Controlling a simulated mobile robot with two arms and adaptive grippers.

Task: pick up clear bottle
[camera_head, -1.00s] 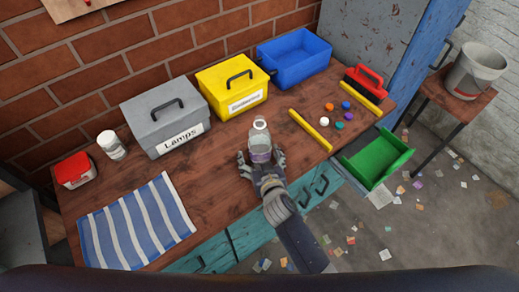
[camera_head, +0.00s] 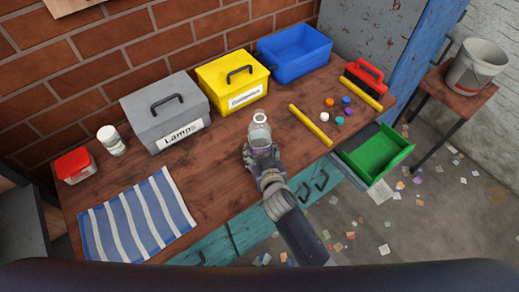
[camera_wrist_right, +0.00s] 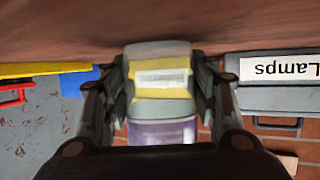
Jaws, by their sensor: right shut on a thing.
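The clear bottle (camera_head: 260,133) is a see-through bottle with a purplish band. It is upright or nearly so, near the table's front edge, in front of the yellow box. My right gripper (camera_head: 262,153) is shut on it from the front. In the right wrist view the bottle (camera_wrist_right: 161,132) fills the space between the two fingers of the gripper (camera_wrist_right: 160,90), and yellow shows through it. Whether its base is clear of the table is hard to tell. My left gripper is not in view.
A grey Lamps box (camera_head: 165,112), a yellow box (camera_head: 232,82) and a blue bin (camera_head: 294,60) stand at the back. A yellow bar (camera_head: 310,126) and several coloured caps (camera_head: 325,116) lie to the right. A striped cloth (camera_head: 137,220) lies left. A green tray (camera_head: 375,153) is beyond the right edge.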

